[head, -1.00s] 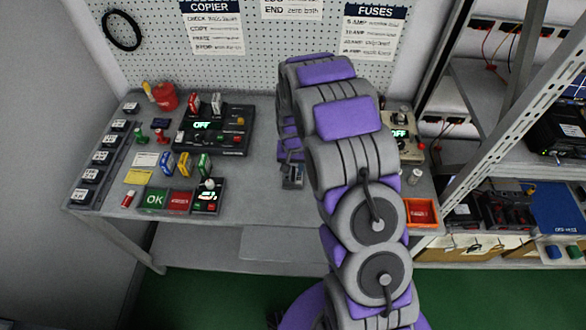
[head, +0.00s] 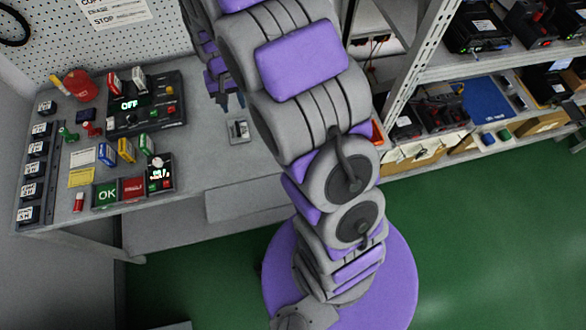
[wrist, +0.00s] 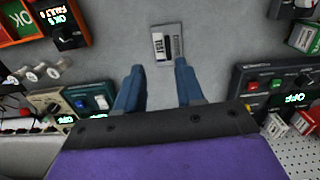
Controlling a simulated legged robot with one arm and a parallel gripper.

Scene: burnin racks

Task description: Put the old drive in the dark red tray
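A small grey drive (head: 238,130) lies flat on the bench. It also shows in the wrist view (wrist: 167,43), with a pale label and a dark strip. I cannot tell from its print whether it is the old one. My gripper (head: 222,100) is above the bench, beside and apart from the drive in the head view. In the wrist view my gripper (wrist: 158,78) has its two blue fingers spread with nothing between them, and the drive lies beyond their tips. The dark red tray (head: 133,188) is at the bench's front left, beside the green OK tray (head: 106,195).
The black copier (head: 145,103) and several small coloured boxes stand on the bench's left half. A small black unit (head: 160,173) stands right of the red tray. An orange tray (head: 377,135) is partly hidden behind my arm. Bare bench lies around the drive.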

